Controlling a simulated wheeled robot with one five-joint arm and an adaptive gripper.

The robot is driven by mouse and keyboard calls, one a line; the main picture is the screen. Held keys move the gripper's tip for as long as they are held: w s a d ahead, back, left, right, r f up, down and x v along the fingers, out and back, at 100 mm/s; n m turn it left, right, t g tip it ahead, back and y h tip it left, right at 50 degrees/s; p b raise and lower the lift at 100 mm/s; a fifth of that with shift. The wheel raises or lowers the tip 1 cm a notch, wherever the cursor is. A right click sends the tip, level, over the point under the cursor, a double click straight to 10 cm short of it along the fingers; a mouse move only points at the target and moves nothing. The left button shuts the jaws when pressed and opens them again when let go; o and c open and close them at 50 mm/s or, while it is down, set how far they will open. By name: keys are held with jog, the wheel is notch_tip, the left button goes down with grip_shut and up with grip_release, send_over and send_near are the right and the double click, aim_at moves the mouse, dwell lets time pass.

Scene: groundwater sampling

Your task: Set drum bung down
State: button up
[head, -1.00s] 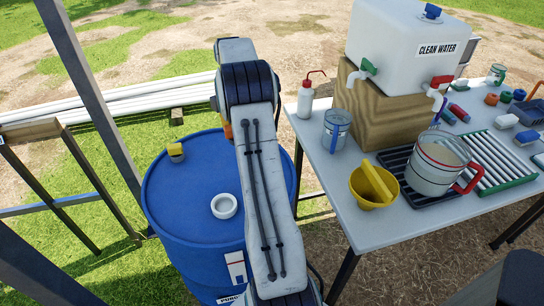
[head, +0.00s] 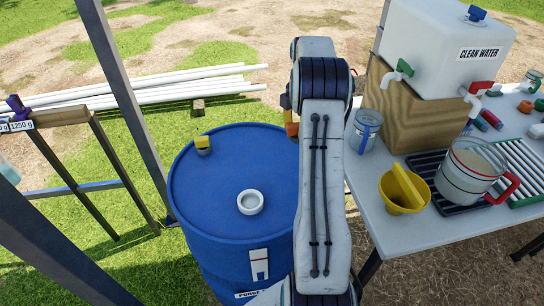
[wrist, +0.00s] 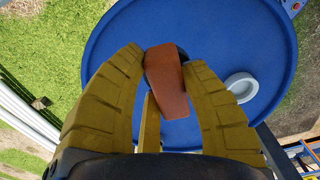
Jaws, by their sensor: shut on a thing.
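The drum bung (wrist: 180,85), an orange-brown wedge-like piece with a dark part at its far end, is between the two yellow fingers of my gripper (wrist: 165,75) in the wrist view. The gripper is shut on it, above the blue drum (wrist: 118,50). In the head view the drum top (head: 215,185) shows left of my arm. Only a bit of orange, probably the bung (head: 291,129), shows at the arm's left edge; the arm hides most of the gripper. I cannot tell whether the bung touches the drum.
On the drum stand a white ring (head: 250,202) and a small yellow-topped grey piece (head: 203,145). The table (head: 375,228) on the right carries a yellow funnel (head: 400,195), jugs and a clean water tank (head: 435,50). White pipes (head: 160,95) lie behind; a post (head: 125,85) stands left.

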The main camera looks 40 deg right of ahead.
jog(key=shift+w, duration=0.15)
jog(key=shift+w+a+f+n+p, duration=0.15)
jog(key=shift+w+a+n+p, duration=0.15)
jog(key=shift+p, duration=0.1)
jog(key=w+a+f, duration=0.2)
jog(key=w+a+f+p, duration=0.1)
jog(key=w+a+f, duration=0.1)
jog(key=w, duration=0.1)
jog(key=w+a+f+p, duration=0.1)
jog(key=w+a+f, duration=0.1)
jog(key=w, duration=0.1)
jog(key=shift+a+f, duration=0.35)
jog(key=shift+a, duration=0.05)
jog(key=shift+f+p, duration=0.5)
jog(key=shift+f, duration=1.5)
jog(key=shift+f, duration=0.1)
jog(key=o, duration=1)
